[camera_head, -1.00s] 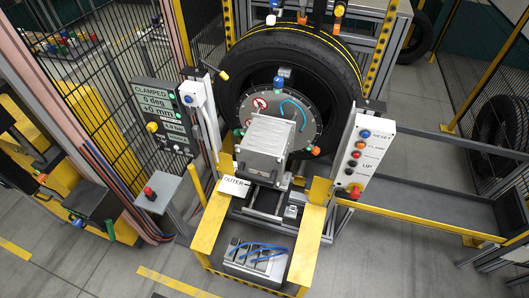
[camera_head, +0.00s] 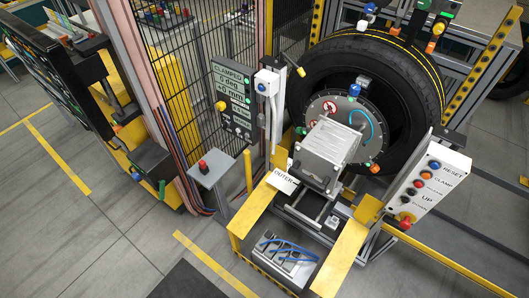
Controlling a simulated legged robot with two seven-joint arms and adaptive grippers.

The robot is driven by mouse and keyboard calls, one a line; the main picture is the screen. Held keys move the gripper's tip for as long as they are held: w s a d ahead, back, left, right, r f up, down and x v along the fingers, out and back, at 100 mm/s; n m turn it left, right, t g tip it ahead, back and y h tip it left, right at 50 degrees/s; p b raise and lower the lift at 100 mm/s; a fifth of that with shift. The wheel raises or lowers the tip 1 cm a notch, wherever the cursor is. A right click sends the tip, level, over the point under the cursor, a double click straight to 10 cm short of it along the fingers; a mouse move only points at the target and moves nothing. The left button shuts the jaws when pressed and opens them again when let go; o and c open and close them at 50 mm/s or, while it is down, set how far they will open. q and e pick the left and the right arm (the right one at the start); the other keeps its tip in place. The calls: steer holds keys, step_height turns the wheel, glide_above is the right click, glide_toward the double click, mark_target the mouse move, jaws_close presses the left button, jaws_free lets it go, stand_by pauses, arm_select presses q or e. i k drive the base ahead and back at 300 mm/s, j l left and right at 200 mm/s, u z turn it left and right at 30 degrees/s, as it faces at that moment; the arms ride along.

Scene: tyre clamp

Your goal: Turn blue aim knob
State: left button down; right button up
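The tyre (camera_head: 401,113) stands upright in the clamp station, with a grey disc (camera_head: 321,107) at its centre. A blue knob (camera_head: 354,89) sits at the top of the disc. Another blue round part (camera_head: 261,87) is on a white box left of the tyre. A blue button (camera_head: 434,164) is beside RESET on the white control panel (camera_head: 428,190). No label shows which blue part is the aim knob. The dark display (camera_head: 235,98) reads CLAMPED, 0 deg and +0 mm. Neither of my grippers is in view.
A yellow-framed stand (camera_head: 340,262) is in front of the tyre, with a grey block (camera_head: 331,141) above it. A red-button pedestal (camera_head: 209,169) stands left of it. A mesh fence (camera_head: 195,60) is behind. The grey floor at lower left is clear.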

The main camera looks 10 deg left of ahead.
mark_target(136, 175)
steer(key=u, duration=1.55)
steer(key=z, duration=0.45)
steer(key=j+z, duration=0.5)
steer(key=j, duration=0.25)
steer(key=j+z, duration=0.5)
steer(key=j, duration=0.3)
steer(key=k+j, duration=0.15)
steer(key=j, duration=0.15)
steer(key=k+j, duration=0.15)
steer(key=j, duration=0.15)
steer(key=k+j, duration=0.15)
steer(key=j, duration=0.2)
steer(key=k+j, duration=0.15)
steer(key=j, duration=0.15)
steer(key=k+l+u, duration=0.15)
steer(key=k+l, duration=0.25)
steer(key=k+l+u, duration=0.1)
steer(key=k+l, duration=0.2)
steer(key=k, duration=0.2)
steer(key=k+l+u, duration=0.15)
steer(key=k+l, duration=0.15)
steer(key=k, duration=0.15)
steer(key=i+j+z, duration=0.3)
steer(key=i, duration=0.45)
steer(key=i+j+z, duration=0.35)
steer(key=i+j, duration=0.35)
